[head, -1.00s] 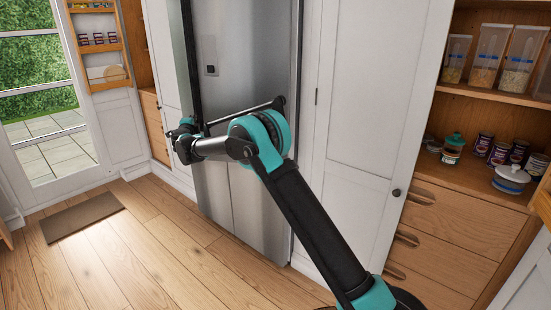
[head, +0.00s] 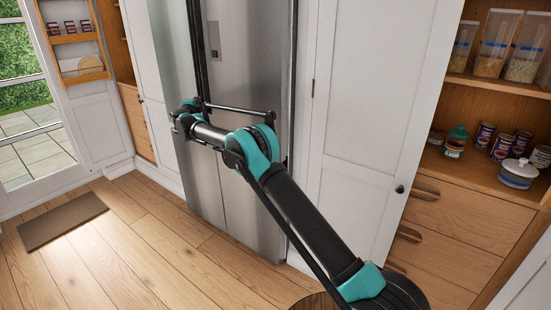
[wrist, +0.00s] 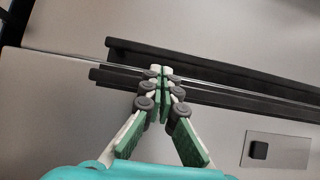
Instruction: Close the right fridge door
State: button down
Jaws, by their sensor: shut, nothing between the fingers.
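The steel fridge has a right door (head: 250,75) and a left door (head: 168,75), with dark upright handles (head: 196,50) at the middle seam. The right door looks about flush, but I cannot tell whether a small gap is left. In the wrist view, the two dark handles (wrist: 225,70) run on either side of the thin seam. My gripper (wrist: 161,72) is shut and empty, its fingertips over the seam between the handles; contact is unclear. In the head view my arm crosses in front of the right door and hides part of it.
A recessed panel (head: 213,40) is on the fridge front. A white cupboard door (head: 365,110) and open shelves with jars (head: 490,130) stand at right. A brown mat (head: 62,220) lies on the wooden floor at left, where there is free room.

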aim_at(202, 99)
jog(key=shift+w+d, duration=0.3)
jog(key=shift+w, duration=0.55)
jog(key=shift+w+d, duration=0.3)
jog(key=shift+w, duration=0.5)
jog(key=shift+w+d, duration=0.1)
jog(key=shift+w, duration=0.05)
jog(key=shift+d, duration=0.1)
